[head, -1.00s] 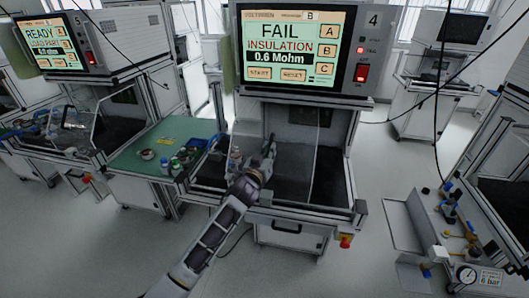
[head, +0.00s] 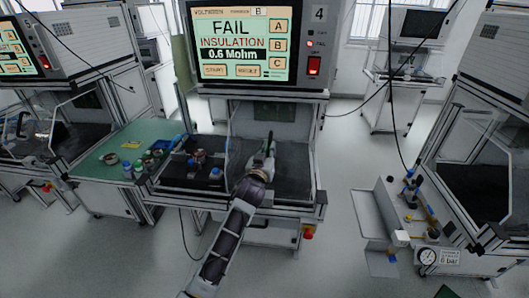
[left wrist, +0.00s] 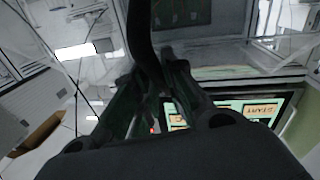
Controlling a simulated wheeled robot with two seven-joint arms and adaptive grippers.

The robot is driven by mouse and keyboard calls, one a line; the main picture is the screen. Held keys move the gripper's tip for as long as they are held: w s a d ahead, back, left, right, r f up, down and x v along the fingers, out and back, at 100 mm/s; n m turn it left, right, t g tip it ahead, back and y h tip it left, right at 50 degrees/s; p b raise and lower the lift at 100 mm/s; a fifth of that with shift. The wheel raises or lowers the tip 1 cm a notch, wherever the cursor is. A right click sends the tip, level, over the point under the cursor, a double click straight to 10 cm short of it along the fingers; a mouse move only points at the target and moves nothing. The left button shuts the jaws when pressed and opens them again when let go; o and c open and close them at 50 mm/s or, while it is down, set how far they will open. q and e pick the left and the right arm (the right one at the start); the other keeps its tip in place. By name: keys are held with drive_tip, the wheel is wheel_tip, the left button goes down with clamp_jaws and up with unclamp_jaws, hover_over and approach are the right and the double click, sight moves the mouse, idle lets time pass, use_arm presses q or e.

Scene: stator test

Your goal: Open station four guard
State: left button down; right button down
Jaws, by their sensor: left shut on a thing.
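Station four, with a "4" beside its screen (head: 240,42), stands in the middle of the head view. Its clear guard panel (head: 242,150) sits toward the right of the enclosure front, and the left part shows uncovered. My left gripper (head: 268,146) is at the guard's front. In the left wrist view, the gripper (left wrist: 165,62) is shut on a dark curved bar, apparently the guard handle (left wrist: 141,25). Inside the uncovered left part, a small fixture with parts (head: 199,160) shows on the dark bed. My right gripper is not in view.
The screen reads FAIL, insulation 0.6 Mohm. A green table (head: 100,165) with jars (head: 140,163) and a blue tray stands to the left. Another station with a gauge (head: 428,256) stands at right. Open floor (head: 350,262) lies in front.

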use_arm(q)
drive_tip(key=shift+d, duration=0.2)
drive_tip(key=c, duration=1.5)
unclamp_jaws()
drive_tip(key=shift+o, duration=0.2)
drive_tip(key=shift+s, duration=0.15)
drive_tip(key=s+a, duration=0.2)
drive_tip(key=s, duration=0.9)
drive_tip(key=shift+s+a, duration=0.15)
drive_tip(key=shift+s, duration=0.1)
